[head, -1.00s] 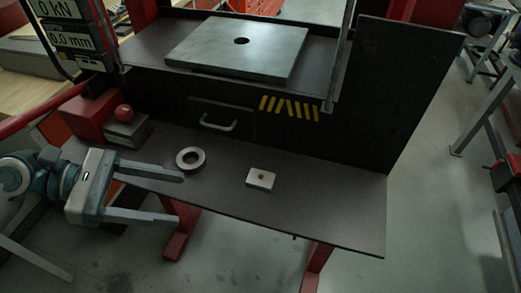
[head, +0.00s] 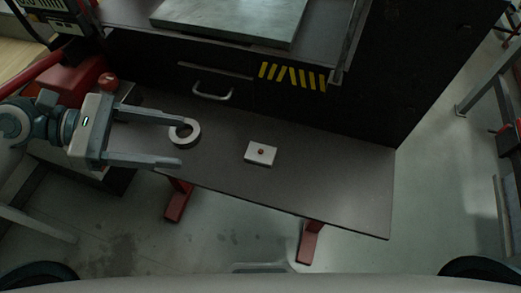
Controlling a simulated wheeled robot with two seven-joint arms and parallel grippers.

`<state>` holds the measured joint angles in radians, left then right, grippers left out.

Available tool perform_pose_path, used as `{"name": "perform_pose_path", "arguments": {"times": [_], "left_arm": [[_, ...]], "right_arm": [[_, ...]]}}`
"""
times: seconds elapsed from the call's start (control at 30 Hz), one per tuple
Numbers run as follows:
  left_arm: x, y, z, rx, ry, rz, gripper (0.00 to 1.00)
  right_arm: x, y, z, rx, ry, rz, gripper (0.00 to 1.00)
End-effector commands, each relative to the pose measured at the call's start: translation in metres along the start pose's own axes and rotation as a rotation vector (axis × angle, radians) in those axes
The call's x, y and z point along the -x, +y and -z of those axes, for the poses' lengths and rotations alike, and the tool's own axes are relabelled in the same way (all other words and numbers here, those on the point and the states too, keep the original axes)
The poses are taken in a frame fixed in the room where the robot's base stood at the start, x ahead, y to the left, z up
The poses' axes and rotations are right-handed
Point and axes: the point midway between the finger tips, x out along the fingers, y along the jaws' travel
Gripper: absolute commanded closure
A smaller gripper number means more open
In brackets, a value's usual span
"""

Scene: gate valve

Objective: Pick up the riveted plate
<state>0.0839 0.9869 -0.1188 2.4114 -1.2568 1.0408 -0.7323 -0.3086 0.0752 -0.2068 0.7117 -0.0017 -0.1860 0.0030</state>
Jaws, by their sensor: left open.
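The riveted plate (head: 267,158) is a small pale block with a reddish-brown dot on top. It lies flat on the dark lower shelf (head: 330,190), right of the picture's middle. My left gripper (head: 181,143) comes in from the left with its two long grey fingers spread apart and nothing held. Its fingertips point right toward the plate and are clearly apart from it. The upper fingertip overlaps a pale ring (head: 190,140) in the picture; I cannot tell whether they touch. My right gripper is out of view.
A thick grey slab (head: 230,18) rests on the higher bed. A drawer handle (head: 211,93) and yellow stripes (head: 292,76) mark the dark panel behind the shelf. A red ball knob (head: 108,81) stands at the left. The shelf right of the plate is clear.

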Motion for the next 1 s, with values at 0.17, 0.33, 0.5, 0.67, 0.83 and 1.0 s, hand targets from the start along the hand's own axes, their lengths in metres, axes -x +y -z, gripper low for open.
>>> {"name": "perform_pose_path", "arguments": {"times": [0.17,0.33,0.5,0.67,0.83,1.0], "left_arm": [[-0.010,0.000,-0.003,0.001,-0.003,0.001,0.38],[-0.029,0.000,-0.005,0.001,-0.005,0.003,0.38],[-0.055,0.000,-0.005,0.002,-0.005,0.002,0.38],[-0.081,0.000,-0.005,0.002,-0.005,0.002,0.38],[-0.105,0.000,-0.004,0.002,-0.003,0.002,0.38],[-0.118,0.000,-0.002,0.001,-0.002,0.001,0.38]], "right_arm": [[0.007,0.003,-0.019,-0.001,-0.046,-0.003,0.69],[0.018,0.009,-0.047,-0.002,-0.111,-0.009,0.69],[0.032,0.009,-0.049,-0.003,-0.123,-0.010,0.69],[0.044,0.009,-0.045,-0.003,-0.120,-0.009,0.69],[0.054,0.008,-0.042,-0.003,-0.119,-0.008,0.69],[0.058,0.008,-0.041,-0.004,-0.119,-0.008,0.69]]}}
